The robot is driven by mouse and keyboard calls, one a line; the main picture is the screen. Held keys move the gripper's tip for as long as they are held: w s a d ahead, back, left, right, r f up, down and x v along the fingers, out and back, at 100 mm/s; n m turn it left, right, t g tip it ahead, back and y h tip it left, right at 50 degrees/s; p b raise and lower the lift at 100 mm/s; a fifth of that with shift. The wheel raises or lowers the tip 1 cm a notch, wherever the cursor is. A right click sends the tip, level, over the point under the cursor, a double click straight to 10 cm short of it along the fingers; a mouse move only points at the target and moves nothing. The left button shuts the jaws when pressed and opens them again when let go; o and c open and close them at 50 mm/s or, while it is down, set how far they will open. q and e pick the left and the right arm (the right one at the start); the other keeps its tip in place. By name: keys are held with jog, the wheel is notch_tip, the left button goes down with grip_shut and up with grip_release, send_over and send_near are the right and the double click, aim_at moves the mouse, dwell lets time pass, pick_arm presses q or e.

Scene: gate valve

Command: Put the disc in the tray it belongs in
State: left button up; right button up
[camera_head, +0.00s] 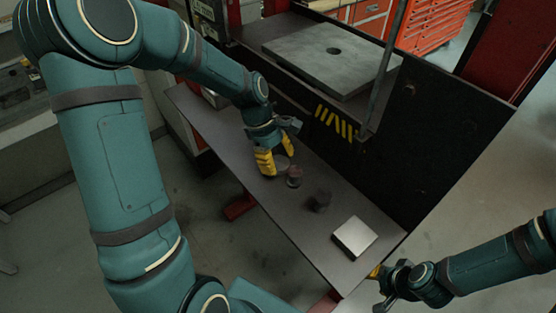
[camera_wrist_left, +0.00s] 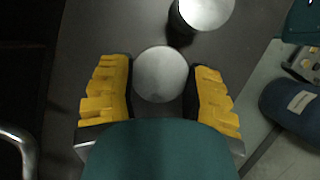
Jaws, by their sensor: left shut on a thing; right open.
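The disc (camera_wrist_left: 161,74) is a round grey piece with a plain, flat face. In the left wrist view it sits between the yellow fingers of my left gripper (camera_wrist_left: 162,90), which is shut on it. In the head view my left gripper (camera_head: 276,157) is low over the dark bench, and its fingers partly hide the disc (camera_head: 281,168). I cannot tell whether the disc touches the bench. My right gripper (camera_head: 382,285) is open and empty beyond the bench's near right end. No tray can be made out for certain.
A dark block (camera_head: 320,201) and a pale square block (camera_head: 354,237) lie further right on the bench (camera_head: 290,215). A black upright panel (camera_head: 430,130) borders the back; a grey plate with a hole (camera_head: 320,65) lies behind.

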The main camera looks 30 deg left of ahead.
pick_arm(q)
jog(key=shift+r, duration=0.1)
jog(key=o, duration=1.2)
jog(key=shift+c, duration=0.2)
